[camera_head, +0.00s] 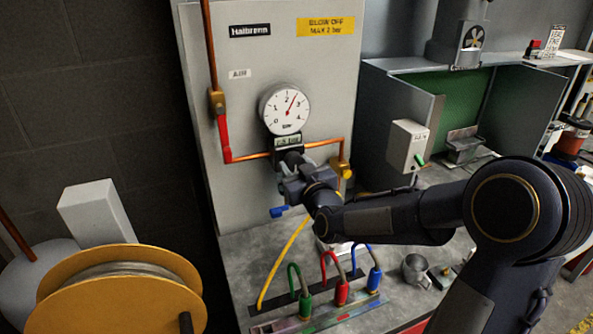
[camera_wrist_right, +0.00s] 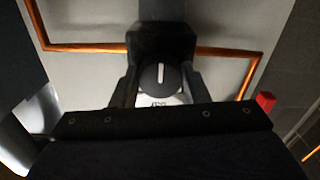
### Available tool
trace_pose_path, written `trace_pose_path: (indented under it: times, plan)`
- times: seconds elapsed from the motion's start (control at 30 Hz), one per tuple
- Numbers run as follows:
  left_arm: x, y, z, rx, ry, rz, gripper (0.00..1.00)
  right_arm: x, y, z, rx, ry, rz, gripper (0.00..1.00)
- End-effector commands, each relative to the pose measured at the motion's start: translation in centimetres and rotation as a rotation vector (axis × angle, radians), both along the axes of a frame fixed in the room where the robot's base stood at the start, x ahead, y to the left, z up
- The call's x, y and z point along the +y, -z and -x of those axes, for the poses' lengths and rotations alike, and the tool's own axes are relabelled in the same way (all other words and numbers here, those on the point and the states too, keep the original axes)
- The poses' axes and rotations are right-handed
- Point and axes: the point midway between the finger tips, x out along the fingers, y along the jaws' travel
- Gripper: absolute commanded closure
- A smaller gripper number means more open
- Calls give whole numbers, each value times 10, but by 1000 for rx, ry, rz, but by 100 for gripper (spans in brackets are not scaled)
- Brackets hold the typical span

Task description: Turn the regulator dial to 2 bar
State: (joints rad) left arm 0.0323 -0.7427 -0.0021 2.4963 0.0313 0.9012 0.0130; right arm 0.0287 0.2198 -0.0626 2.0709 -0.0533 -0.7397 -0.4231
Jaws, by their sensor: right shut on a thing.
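The regulator dial (camera_wrist_right: 158,77) is a dark round knob with a white line that points almost straight up in the right wrist view. My right gripper (camera_wrist_right: 158,88) has one finger on each side of it and is shut on it. In the head view my right gripper (camera_head: 291,163) is at the pipe below the gauge and hides most of the dial. The round white gauge (camera_head: 279,112) has a red needle just past 2, between 2 and 3. A small digital display (camera_head: 287,141) sits under it; its digits are too small to read surely. My left gripper is not in view.
Copper pipe (camera_head: 250,156) runs across the grey panel (camera_head: 255,75) on both sides of the dial. Green, red and blue hose fittings (camera_head: 341,290) and a metal cup (camera_head: 415,269) stand on the bench.

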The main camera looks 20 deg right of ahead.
Motion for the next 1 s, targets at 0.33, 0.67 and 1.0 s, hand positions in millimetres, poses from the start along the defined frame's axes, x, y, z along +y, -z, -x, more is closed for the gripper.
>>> trace_pose_path:
  times: [0.33,0.67,1.0]
  plan:
    - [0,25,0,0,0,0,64,0,1,0,12,0,264,82]
    - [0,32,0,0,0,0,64,-1,0,0,25,0,456,82]
    - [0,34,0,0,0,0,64,-1,0,0,31,0,525,82]
